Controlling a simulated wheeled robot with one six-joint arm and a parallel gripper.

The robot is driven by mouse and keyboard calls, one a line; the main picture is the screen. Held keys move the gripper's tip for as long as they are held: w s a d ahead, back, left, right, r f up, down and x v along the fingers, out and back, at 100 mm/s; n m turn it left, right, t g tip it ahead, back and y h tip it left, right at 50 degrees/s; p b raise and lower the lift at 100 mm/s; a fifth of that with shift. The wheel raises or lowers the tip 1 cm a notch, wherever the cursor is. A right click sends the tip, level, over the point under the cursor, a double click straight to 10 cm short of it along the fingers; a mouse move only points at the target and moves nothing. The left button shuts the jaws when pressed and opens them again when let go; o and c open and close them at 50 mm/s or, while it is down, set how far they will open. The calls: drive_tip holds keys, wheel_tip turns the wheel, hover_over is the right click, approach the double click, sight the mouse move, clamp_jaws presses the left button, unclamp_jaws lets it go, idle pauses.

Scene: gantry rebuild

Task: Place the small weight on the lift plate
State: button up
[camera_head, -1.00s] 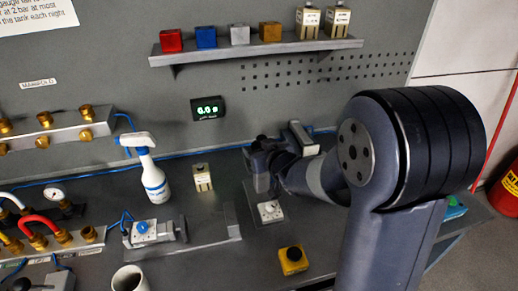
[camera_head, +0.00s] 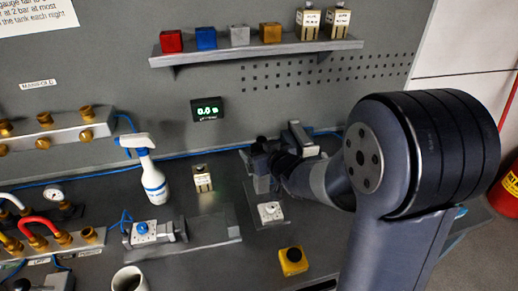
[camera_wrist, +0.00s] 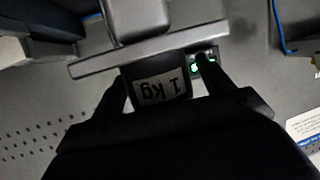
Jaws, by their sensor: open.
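The small weight (camera_wrist: 160,86), a dark block with an upside-down "1 kg" label, shows in the wrist view between my fingers. Its far face meets a flat grey plate (camera_wrist: 105,63), which looks like the lift plate, with a grey block beyond it. With the label inverted, the weight appears to stand on the plate. My gripper (camera_wrist: 160,78) is open, one finger on each side of the weight; I cannot tell whether they touch it. In the head view my gripper (camera_head: 263,158) is over the grey lift (camera_head: 262,185), and the weight itself is not clear there.
A pale weight (camera_head: 202,179) and a spray bottle (camera_head: 152,178) stand to the left. A fixture with a blue knob (camera_head: 142,230) is in front of them. A shelf (camera_head: 255,50) with blocks and weights and a lit display (camera_head: 207,108) are behind.

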drive_tip(key=p+v, duration=0.1)
drive_tip(key=v, duration=1)
drive_tip(key=shift+c, duration=0.4)
